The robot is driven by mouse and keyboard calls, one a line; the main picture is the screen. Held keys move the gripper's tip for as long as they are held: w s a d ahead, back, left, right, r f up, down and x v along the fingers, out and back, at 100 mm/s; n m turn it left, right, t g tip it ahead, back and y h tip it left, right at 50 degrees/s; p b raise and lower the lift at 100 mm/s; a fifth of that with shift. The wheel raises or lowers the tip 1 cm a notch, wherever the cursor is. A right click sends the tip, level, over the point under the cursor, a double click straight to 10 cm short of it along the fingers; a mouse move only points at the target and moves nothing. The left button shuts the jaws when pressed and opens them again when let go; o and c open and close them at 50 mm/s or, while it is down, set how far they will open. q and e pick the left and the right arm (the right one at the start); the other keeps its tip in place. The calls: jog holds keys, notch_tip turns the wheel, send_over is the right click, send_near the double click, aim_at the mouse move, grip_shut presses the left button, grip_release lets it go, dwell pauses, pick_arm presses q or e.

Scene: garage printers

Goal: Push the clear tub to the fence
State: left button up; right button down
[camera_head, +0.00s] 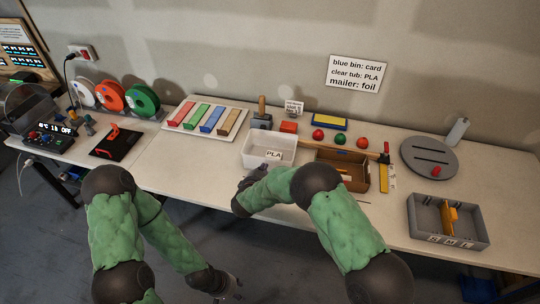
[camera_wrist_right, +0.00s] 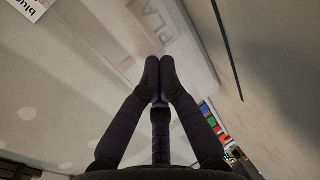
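The clear tub (camera_head: 256,160), a whitish see-through box with a PLA label, stands upright on the bench near the front edge, left of the cardboard box. In the right wrist view its wall (camera_wrist_right: 188,50) and label are close beyond the fingertips. My right gripper (camera_head: 243,181) is at the tub's front left, with its fingertips together (camera_wrist_right: 160,65) and nothing between them; I cannot tell whether they touch the tub. A thin wooden strip (camera_head: 345,151), possibly the fence, runs behind the cardboard box. My left gripper (camera_head: 231,287) hangs low in front of the bench, its fingers unclear.
The cardboard box (camera_head: 357,183) stands right of the tub. Behind are a blue-yellow pad (camera_head: 329,122), red and green balls, a red block (camera_head: 288,127) and a tray of coloured bars (camera_head: 205,118). A grey divided bin (camera_head: 448,232) is at right.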

jog(key=shift+w+d, duration=0.2)
jog(key=shift+w, duration=0.35)
jog(key=shift+w+d, duration=0.15)
jog(key=shift+w, duration=0.4)
dwell(0.7)
jog(key=shift+r+p+v, duration=0.25)
jog(key=shift+p+v, duration=1.05)
jog(key=shift+p, duration=0.05)
jog(key=shift+p+v, duration=0.65)
jog(key=shift+v, duration=0.2)
